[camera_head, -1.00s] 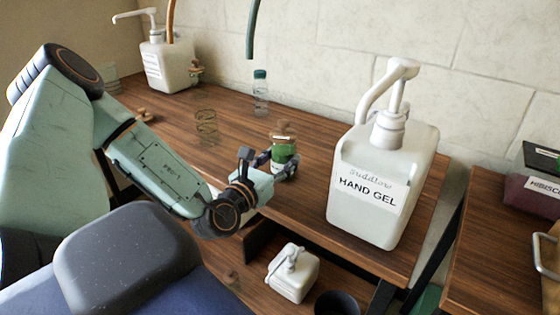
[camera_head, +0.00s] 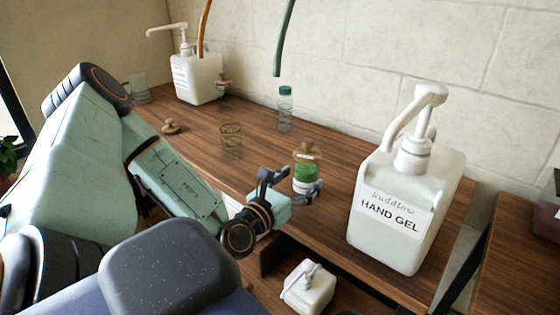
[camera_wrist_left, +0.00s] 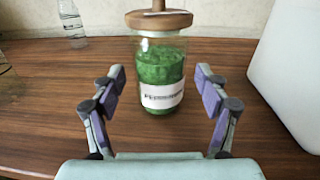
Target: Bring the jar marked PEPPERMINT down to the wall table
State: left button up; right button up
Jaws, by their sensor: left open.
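A glass jar (camera_head: 305,172) with green contents and a wooden lid stands upright on a wooden top (camera_head: 330,155) along the wall. In the left wrist view the same jar (camera_wrist_left: 160,75) shows a white label, turned partly aside; its small dark print looks like PEPPERMINT. My left gripper (camera_head: 291,186) is open at the front of the jar. In the left wrist view its two fingers (camera_wrist_left: 160,75) stand to the left and right of the jar, with gaps on both sides. My right gripper is out of view. I cannot tell which surface is the wall table.
A large white HAND GEL pump bottle (camera_head: 405,190) stands close on the jar's right. A clear bottle (camera_head: 285,110), an empty glass (camera_head: 231,142) and another pump bottle (camera_head: 195,77) stand farther back. Another wooden surface (camera_head: 505,250) lies at the right.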

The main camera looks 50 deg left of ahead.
pick_arm(q)
jog(key=s+d+p, duration=0.1)
jog(key=s+p, duration=0.2)
jog(key=s, duration=0.7)
jog(key=shift+s+d+p, duration=0.15)
jog(key=shift+d+p, duration=0.25)
